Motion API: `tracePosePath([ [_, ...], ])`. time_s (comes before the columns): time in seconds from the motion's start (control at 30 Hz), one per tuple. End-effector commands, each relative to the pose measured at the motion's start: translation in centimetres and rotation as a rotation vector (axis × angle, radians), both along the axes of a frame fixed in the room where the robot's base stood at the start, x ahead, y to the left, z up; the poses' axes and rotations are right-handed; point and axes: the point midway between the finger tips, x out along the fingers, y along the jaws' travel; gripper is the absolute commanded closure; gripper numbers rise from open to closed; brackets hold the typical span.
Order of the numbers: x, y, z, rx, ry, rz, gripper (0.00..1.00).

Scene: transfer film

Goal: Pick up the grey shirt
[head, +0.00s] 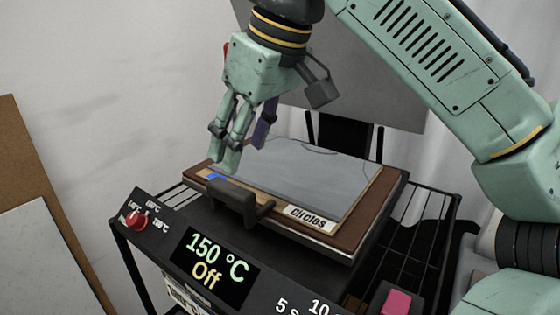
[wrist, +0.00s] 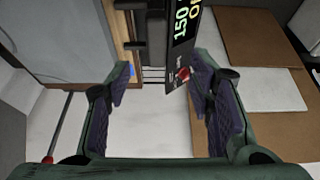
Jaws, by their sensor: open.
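The grey shirt (head: 310,170) lies flat on a board on top of the dark press. In the wrist view it shows as a flat grey sheet (wrist: 65,35) at the upper left. My gripper (head: 242,152) points down near the left corner of the shirt, its fingers spread. In the wrist view the two purple-padded fingers (wrist: 161,84) are wide apart with nothing between them. The shirt is to the left of the left finger there. Whether a fingertip touches the board or the shirt is unclear.
The press front has a display (head: 217,260) reading 150 °C and Off, a red knob (head: 136,220) and a dark handle (head: 232,202). A label reads "Circles" (head: 311,218). A pink block (head: 397,302) is at the lower right. Brown and white boards (wrist: 262,36) lie beside the press.

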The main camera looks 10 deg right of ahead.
Motion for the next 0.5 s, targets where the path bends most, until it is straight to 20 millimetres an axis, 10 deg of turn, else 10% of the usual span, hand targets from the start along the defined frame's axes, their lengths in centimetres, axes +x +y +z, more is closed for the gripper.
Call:
tracePosePath([
  [0.5, 1.7, 1.5, -5.4, -0.001, 0.002, -0.001, 0.52],
])
